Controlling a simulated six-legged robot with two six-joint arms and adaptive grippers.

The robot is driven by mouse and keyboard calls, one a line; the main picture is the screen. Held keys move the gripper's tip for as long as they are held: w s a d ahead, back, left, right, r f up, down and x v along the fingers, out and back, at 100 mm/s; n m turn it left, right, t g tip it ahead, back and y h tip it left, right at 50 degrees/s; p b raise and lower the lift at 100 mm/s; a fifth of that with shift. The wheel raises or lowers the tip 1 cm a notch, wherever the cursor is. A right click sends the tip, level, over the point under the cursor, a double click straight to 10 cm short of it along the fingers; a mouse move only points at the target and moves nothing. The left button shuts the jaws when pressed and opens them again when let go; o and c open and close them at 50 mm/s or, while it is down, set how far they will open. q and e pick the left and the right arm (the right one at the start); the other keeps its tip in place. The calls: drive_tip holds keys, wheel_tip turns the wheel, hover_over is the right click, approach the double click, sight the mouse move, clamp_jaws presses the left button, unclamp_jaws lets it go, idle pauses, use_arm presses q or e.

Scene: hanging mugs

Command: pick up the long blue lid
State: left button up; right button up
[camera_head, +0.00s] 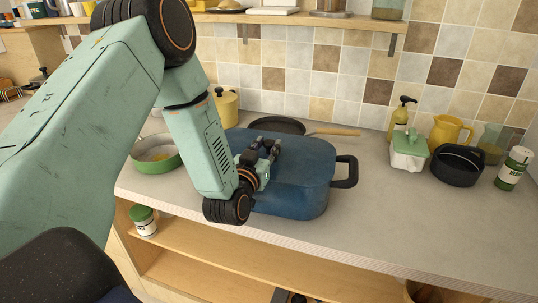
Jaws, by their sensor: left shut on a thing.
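The long blue lid (305,157) sits on a big blue roasting pot (300,202) on the countertop, in the middle of the head view. My left gripper (266,147) is over the lid's top and shut on it. The gripper and my forearm hide the grip point and the left part of the lid. The lid appears level and seated on the pot, and I see no clear gap between them. A black side handle (346,171) sticks out at the pot's right. My right gripper is not in view.
A frying pan (280,125) with a wooden handle lies behind the pot. A green pan (157,157) and yellow pot (228,107) stand left. A black pot (456,167), yellow jug (450,130) and white-green box (408,152) stand right. The right front counter (420,222) is clear.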

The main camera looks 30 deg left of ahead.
sight(266, 157)
use_arm(q)
drive_tip(key=shift+a, duration=0.1)
clamp_jaws()
drive_tip(key=shift+r, duration=0.1)
wheel_tip(266, 157, up, 10)
drive_tip(key=p, duration=0.1)
idle(0.3)
